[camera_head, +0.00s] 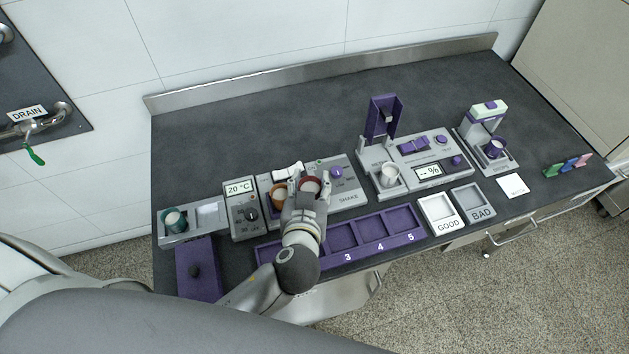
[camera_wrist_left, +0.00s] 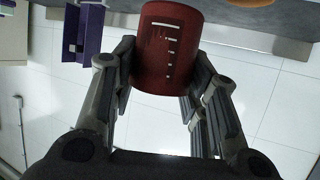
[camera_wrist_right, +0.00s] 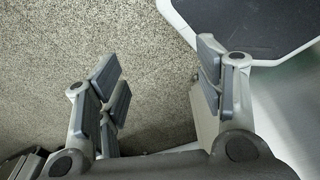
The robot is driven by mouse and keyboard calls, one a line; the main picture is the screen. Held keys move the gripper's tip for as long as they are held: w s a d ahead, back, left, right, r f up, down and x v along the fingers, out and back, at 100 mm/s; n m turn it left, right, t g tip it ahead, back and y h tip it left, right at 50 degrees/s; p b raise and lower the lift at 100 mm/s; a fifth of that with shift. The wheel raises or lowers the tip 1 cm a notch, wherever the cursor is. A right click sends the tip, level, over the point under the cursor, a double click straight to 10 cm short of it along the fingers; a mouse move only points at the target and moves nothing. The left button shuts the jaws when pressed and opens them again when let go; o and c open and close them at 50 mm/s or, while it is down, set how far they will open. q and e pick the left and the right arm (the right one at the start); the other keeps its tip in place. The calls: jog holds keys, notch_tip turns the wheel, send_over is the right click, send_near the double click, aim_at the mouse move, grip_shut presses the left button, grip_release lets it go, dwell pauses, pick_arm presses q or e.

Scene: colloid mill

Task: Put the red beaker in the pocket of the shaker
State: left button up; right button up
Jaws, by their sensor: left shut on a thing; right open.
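The red beaker (camera_head: 311,184) is between the fingers of my left gripper (camera_head: 309,187), over the left part of the shaker (camera_head: 349,189). In the left wrist view the red beaker (camera_wrist_left: 168,45) shows white graduation marks, with a finger on each side. My left gripper is shut on it. The shaker's pocket is hidden by my gripper and the beakers, so I cannot tell whether the beaker is in or above it. An orange beaker (camera_head: 279,196) stands just left of the red one. My right gripper (camera_wrist_right: 160,85) is open and empty over the speckled floor.
A temperature unit (camera_head: 242,210) and a teal beaker (camera_head: 174,220) in a grey tray are at left. A purple numbered rack (camera_head: 373,230) lies in front. A white beaker (camera_head: 389,175) and a purple beaker (camera_head: 494,148) stand in devices at right. The rear counter is clear.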

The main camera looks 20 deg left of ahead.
aim_at(311, 177)
pick_arm(q)
jog(key=w+f, duration=0.2)
jog(key=w+a+f+p, duration=0.1)
jog(key=w+f, duration=0.3)
jog(key=shift+a, duration=0.35)
jog(key=shift+w+a+f, duration=0.1)
jog(key=shift+w+f, duration=0.25)
notch_tip(311, 177, down, 3)
jog(key=shift+r+p, duration=0.2)
jog(key=shift+p, duration=0.6)
jog(key=shift+f, duration=0.3)
pick_arm(e)
jog(key=r, duration=0.1)
jog(key=s+r, duration=0.1)
jog(key=r, duration=0.1)
jog(key=shift+s, duration=0.1)
pick_arm(q)
jog(key=shift+f, duration=0.1)
jog(key=shift+f, duration=0.1)
jog(key=o, duration=0.7)
jog(key=shift+o, duration=0.2)
pick_arm(e)
jog(key=shift+f, duration=0.15)
